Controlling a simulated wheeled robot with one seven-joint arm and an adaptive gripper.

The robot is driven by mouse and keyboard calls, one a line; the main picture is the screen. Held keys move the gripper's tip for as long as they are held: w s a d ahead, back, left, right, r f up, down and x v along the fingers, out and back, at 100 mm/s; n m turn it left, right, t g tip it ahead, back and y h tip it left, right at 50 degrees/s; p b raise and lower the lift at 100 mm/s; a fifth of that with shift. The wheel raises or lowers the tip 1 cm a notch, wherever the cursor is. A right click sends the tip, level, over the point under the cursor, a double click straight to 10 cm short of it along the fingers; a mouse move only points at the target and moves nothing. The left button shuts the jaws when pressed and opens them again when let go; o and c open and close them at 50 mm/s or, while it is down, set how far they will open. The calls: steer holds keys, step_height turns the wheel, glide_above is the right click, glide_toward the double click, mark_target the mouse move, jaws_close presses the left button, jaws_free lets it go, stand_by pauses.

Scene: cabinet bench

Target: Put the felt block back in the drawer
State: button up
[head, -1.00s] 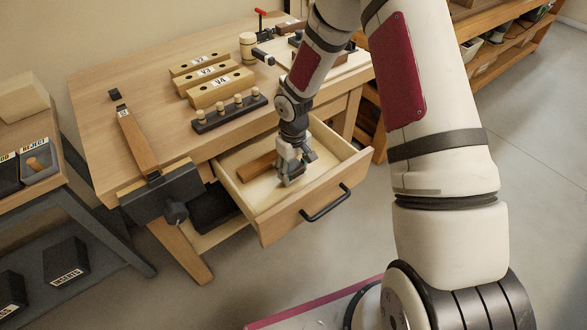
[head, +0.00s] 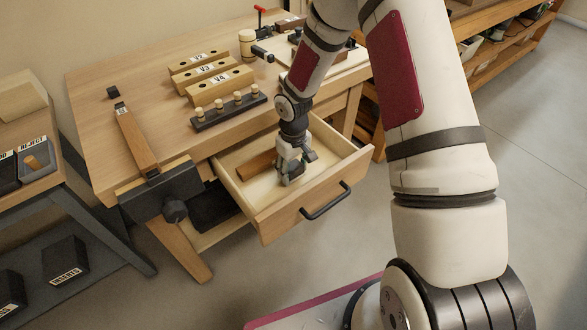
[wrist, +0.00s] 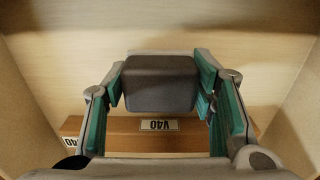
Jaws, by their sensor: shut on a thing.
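The felt block (wrist: 160,85) is a dark grey block with rounded edges. In the wrist view it sits between the green-padded fingers of my gripper (wrist: 162,88). My gripper is shut on it. In the head view my gripper (head: 290,174) points down inside the open drawer (head: 284,222), and the block is mostly hidden by the fingers. The block is low over the drawer floor; I cannot tell whether it touches it.
A brown wooden bar labelled V40 (wrist: 130,140) lies in the drawer beside the block; it also shows in the head view (head: 258,163). The drawer walls stand close around my gripper. The bench top (head: 150,90) above holds several labelled blocks and a pegged rack (head: 228,113).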

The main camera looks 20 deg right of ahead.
steer(key=shift+f+b, duration=0.5)
steer(key=shift+f, duration=0.2)
stand_by(0.6)
steer(key=o, duration=1.3)
steer(key=shift+o, duration=0.2)
steer(key=shift+r, duration=0.15)
steer(key=shift+r+p, duration=2.05)
steer(key=shift+r, duration=1.35)
